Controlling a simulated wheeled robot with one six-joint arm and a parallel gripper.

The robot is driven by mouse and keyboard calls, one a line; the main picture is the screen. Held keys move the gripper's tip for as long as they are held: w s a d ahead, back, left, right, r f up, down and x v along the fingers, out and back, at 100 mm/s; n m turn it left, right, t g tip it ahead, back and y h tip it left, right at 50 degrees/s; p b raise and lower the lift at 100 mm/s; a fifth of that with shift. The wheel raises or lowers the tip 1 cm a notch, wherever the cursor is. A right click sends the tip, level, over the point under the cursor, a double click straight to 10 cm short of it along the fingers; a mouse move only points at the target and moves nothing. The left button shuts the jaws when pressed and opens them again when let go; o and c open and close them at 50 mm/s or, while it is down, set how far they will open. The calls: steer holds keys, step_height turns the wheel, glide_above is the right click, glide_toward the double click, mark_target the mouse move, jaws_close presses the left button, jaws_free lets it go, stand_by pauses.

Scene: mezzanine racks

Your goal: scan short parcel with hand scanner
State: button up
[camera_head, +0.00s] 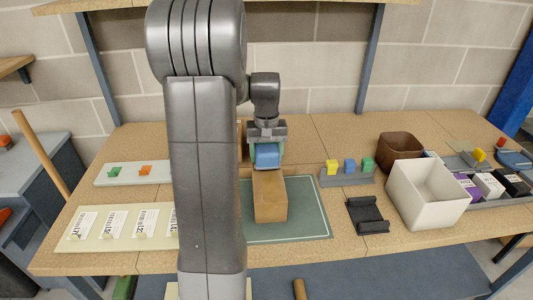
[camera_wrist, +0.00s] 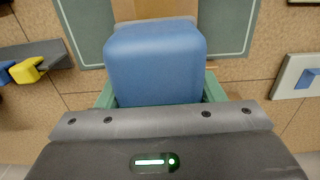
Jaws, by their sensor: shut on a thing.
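A brown cardboard parcel (camera_head: 270,198) lies on the green mat (camera_head: 308,205) in the middle of the bench; its edge also shows at the top of the wrist view (camera_wrist: 155,9). My gripper (camera_head: 267,163) is at the far end of the parcel, shut on a blue block-shaped thing (camera_head: 267,155), which looks like the hand scanner's head. The blue thing fills the middle of the wrist view (camera_wrist: 156,62), between the green fingers. Whether it touches the parcel I cannot tell. A black cradle (camera_head: 368,214) stands empty to the right of the mat.
A white bin (camera_head: 428,194) and a brown bin (camera_head: 400,148) stand at the right, beside a tray of small boxes (camera_head: 488,187). A grey rack (camera_head: 347,178) holds coloured blocks. A board with barcode labels (camera_head: 95,228) lies at the left. My arm hides part of the bench.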

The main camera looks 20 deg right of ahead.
steer(key=shift+f+b, duration=0.4)
steer(key=shift+f, duration=0.35)
stand_by(0.4)
step_height(320, 180, up, 7)
steer(key=p, duration=0.6)
steer(key=shift+r, duration=0.15)
stand_by(0.6)
